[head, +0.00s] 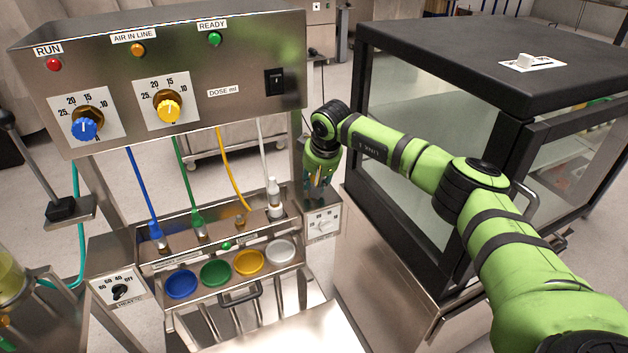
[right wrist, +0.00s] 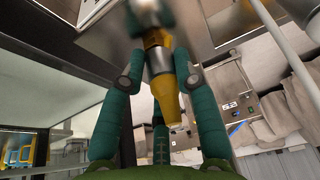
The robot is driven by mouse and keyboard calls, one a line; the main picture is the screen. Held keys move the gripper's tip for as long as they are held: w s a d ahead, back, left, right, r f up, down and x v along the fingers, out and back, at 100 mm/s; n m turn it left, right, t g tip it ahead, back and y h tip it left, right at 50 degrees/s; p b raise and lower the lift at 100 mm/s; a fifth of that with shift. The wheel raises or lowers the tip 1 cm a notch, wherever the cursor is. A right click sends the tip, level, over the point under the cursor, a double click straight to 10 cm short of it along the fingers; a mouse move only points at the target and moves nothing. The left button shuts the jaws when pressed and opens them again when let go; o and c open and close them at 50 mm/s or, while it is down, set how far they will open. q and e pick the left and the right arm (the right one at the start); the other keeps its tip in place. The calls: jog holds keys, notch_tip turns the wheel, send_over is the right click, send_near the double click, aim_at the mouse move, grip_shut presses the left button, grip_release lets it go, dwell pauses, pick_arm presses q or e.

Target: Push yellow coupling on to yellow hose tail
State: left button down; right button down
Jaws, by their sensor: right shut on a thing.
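My right gripper (head: 318,182) is at the right end of the machine, beside its right post and above the small dial box. In the right wrist view its teal fingers (right wrist: 152,22) are shut on the yellow coupling (right wrist: 164,95), a tapered yellow piece with a darker band. The coupling is hard to make out in the head view. The yellow hose (head: 227,170) hangs from the panel. Its lower end is near a small brassy yellow fitting (head: 240,221), which looks like the yellow hose tail, left of my gripper. I cannot tell whether they touch. My left gripper is out of view.
Blue (head: 154,229), green (head: 198,218) and white (head: 275,192) couplings stand in the same row. Coloured round caps (head: 249,262) line the front shelf. A dark-framed glass cabinet (head: 440,50) stands close on the right. The control panel (head: 200,60) overhangs the row.

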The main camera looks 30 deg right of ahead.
jog(key=shift+a+r, duration=0.1)
jog(key=shift+r, duration=0.35)
jog(key=shift+r+p, duration=0.75)
jog(key=shift+r, duration=0.1)
jog(key=shift+r+p, duration=2.1)
jog(key=shift+r, duration=1.1)
jog(key=shift+a+b, duration=0.65)
jog(key=shift+a, duration=9.25)
jog(key=shift+s+f+b, duration=0.2)
jog(key=shift+f+b, duration=2.6)
jog(key=shift+f, duration=1.2)
